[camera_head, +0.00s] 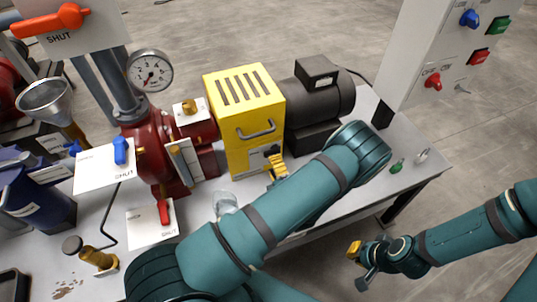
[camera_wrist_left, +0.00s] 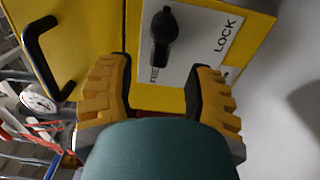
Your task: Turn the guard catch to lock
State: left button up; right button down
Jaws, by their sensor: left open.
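The guard catch (camera_wrist_left: 163,35) is a black knob on a white plate on the yellow guard (camera_head: 236,100). In the left wrist view the plate reads FREE below the knob and LOCK to its right; the knob's lower end points towards FREE. In the head view the catch (camera_head: 271,150) is small, next to my gripper. My left gripper (camera_head: 277,168) is open in front of the guard. In the wrist view its yellow fingers (camera_wrist_left: 162,88) stand apart below the knob, not touching it. My right gripper (camera_head: 358,265) is off the table's right side, fingers apart and empty.
A guard handle (camera_head: 257,133) is left of the catch. A dark motor (camera_head: 318,92) stands behind right, a red pump (camera_head: 157,150) with a gauge (camera_head: 150,72) on the left. A clear cup (camera_head: 226,202) stands beside my left arm. A control post (camera_head: 432,50) is at right.

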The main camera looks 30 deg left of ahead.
aim_at(269, 154)
pick_arm(q)
jog(key=shift+b+x, duration=0.3)
jog(key=shift+x, duration=2.35)
jog(key=shift+c, duration=0.4)
grip_shut()
